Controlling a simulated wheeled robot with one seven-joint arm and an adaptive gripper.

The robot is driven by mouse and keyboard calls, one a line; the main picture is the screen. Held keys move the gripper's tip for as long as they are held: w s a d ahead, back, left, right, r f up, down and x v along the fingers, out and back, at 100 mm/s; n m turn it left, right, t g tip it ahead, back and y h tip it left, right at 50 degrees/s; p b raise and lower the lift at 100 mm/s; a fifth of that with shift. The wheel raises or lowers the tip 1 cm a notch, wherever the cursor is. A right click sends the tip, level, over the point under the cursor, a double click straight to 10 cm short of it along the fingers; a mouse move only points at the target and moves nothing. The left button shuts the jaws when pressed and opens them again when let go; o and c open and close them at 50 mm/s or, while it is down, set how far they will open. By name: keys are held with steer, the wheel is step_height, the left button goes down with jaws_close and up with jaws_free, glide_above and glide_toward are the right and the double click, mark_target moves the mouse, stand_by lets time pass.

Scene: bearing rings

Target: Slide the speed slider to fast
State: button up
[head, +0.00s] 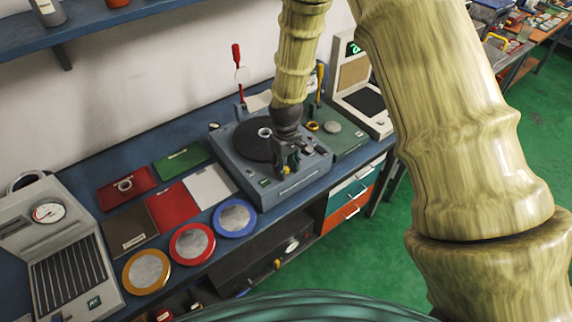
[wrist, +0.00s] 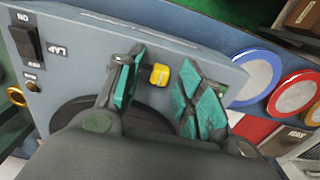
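The speed slider looks to be the small yellow knob (wrist: 159,75) on the front edge of the blue-grey machine (wrist: 85,50). Its scale marks cannot be read. My gripper (wrist: 163,88) is open over it, with one green-padded finger on each side of the knob. Gaps show between the knob and both fingers, and nothing is held. In the head view my gripper (head: 287,160) points down at the front of the machine (head: 240,172), where the knob is mostly hidden behind the fingers.
A dark round plate (head: 250,139) on the machine carries a metal ring (head: 265,133). A black rocker switch (wrist: 25,42) sits near the machine's corner. Blue (head: 235,218), red (head: 192,243) and yellow (head: 146,271) rimmed dishes lie to the left. A grey gauge device (head: 55,235) stands farther left.

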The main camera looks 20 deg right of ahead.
steer(key=shift+c, duration=0.5)
jaws_close()
steer(key=d, duration=0.1)
steer(key=w+d, duration=0.1)
steer(key=d, duration=0.1)
steer(key=w+d, duration=0.1)
steer(key=d, duration=0.1)
